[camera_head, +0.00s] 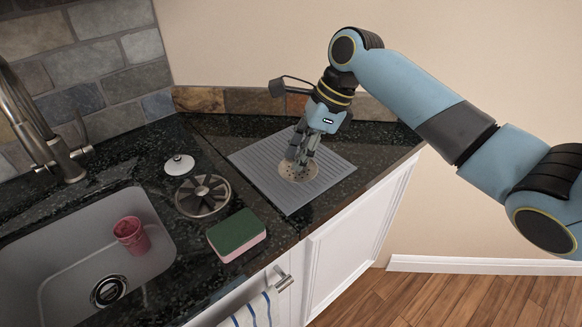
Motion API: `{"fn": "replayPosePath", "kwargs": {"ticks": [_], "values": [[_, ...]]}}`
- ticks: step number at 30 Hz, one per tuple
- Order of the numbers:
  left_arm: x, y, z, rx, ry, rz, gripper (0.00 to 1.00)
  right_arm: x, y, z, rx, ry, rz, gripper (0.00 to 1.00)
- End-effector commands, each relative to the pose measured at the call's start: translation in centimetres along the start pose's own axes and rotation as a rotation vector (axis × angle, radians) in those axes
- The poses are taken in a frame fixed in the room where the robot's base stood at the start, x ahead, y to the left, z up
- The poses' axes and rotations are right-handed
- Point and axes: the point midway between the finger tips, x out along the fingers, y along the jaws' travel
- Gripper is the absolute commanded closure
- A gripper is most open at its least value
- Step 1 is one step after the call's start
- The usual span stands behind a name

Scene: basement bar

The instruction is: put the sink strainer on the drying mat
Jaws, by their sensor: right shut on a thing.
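The sink strainer (287,171) is a round, perforated, tan metal disc over the middle of the drying mat (260,162). The mat is grey, ribbed and lies flat on the dark counter. My right gripper (298,168) points down and is shut on the strainer, hiding part of its middle. The strainer is at or very close to the mat surface; I cannot tell if it bears its full weight there. My left gripper is not in view.
Left of the mat are a round slotted metal piece (203,196), a white knobbed stopper (180,165) and a green-and-pink sponge (237,233). A pink cup (131,236) stands in the sink (65,268). A faucet (42,140) rises behind it. A low stone backsplash (235,103) borders the counter.

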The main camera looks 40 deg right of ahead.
Motion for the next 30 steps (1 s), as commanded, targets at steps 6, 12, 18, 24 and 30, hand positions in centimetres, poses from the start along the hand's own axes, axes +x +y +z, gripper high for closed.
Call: {"fn": "replayPosePath", "kwargs": {"ticks": [6, 12, 18, 24, 30], "values": [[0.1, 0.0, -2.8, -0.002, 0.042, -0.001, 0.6, 1.9, -1.8, 0.8, 0.0, -0.001, 0.0, 1.0], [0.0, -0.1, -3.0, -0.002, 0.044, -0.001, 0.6, 4.5, -1.8, -0.2, 0.002, 0.001, 0.002, 1.0], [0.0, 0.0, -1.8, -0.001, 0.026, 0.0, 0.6, 5.6, -1.8, -0.7, -0.001, 0.0, -0.001, 1.0], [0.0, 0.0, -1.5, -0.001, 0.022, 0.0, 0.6, 5.6, -1.8, -0.7, 0.0, 0.0, -0.001, 1.0], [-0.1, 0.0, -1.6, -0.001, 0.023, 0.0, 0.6, 5.8, -1.8, -0.8, 0.0, 0.0, -0.001, 0.65]]}}
